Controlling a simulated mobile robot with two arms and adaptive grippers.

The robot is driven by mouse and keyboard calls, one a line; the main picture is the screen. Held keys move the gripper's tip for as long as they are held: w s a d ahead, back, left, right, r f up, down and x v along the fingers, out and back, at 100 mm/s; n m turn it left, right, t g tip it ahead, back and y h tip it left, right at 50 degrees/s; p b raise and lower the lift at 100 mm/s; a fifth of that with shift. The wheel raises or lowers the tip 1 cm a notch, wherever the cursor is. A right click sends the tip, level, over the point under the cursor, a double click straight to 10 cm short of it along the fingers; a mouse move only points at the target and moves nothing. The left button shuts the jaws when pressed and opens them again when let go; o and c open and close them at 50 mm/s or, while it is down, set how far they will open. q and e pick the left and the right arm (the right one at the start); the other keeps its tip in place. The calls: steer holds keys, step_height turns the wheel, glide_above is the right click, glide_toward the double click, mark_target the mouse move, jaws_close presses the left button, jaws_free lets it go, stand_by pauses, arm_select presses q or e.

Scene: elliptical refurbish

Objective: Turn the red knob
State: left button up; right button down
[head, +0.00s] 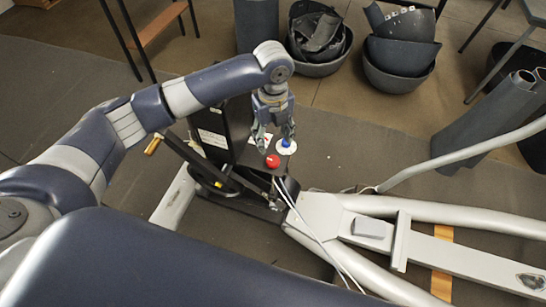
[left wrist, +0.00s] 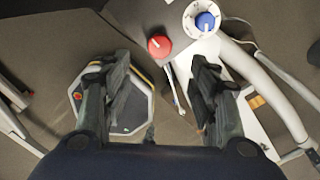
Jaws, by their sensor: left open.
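The red knob (head: 272,161) sits on top of the dark housing of the machine, next to a blue knob (head: 285,142) on a white round dial. In the left wrist view the red knob (left wrist: 159,46) is near the top centre, with the blue knob (left wrist: 205,21) up and to its right. My left gripper (head: 275,143) is open and points down above the housing. In the left wrist view its two fingers (left wrist: 158,85) are spread wide with nothing between them, and the red knob lies beyond the tips, not touched. My right gripper is not in view.
The machine's pale frame (head: 420,238) and curved tubes stretch to the right. Thin white cables hang from the housing. Black buckets (head: 318,38) stand at the back, with a grey tube (head: 480,120) at the right. An octagonal panel (left wrist: 125,105) shows below in the wrist view.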

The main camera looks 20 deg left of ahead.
mark_target(273, 160)
arm_select(q)
step_height(273, 160, down, 11)
steer(key=shift+r, duration=0.2)
steer(key=shift+c, duration=0.3)
steer(key=shift+a, duration=0.1)
steer(key=c, duration=1)
